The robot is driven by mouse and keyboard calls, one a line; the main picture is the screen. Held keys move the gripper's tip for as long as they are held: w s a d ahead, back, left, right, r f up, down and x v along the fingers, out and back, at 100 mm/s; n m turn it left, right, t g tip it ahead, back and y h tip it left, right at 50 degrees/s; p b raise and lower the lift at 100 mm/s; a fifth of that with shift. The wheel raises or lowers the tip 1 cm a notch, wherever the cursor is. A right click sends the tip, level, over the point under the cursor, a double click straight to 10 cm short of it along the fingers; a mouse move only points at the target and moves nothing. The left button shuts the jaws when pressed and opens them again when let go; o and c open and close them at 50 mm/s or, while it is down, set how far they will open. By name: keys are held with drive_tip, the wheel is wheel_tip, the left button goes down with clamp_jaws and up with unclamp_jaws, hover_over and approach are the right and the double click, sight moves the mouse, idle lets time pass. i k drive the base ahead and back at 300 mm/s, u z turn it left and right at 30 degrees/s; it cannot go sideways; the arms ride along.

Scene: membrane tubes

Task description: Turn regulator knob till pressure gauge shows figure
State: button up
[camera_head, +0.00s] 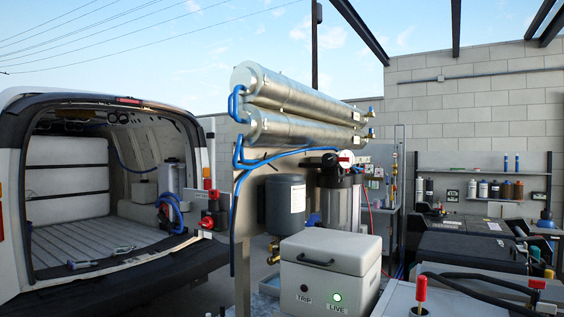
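A round white dial with some red (346,158), which looks like the pressure gauge, sits on top of the filter housing (338,205) below two steel membrane tubes (300,105). Its needle and figures are too small to read. I cannot tell for sure which part is the regulator knob. A red-capped fitting (421,288) stands on the pale surface at the bottom right. A red and dark fitting (211,220) shows by the van's rear edge. My gripper is not in view.
A pale box (330,262) marked TRIP and LIVE, with a green light lit, stands in front of the filter. An open van (100,275) is at left. Dark equipment and black hoses (470,290) crowd the right. Bottles line a wall shelf (485,200).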

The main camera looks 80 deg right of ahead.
sight(329, 160)
drive_tip(key=k, duration=1.7)
drive_tip(key=z, duration=1)
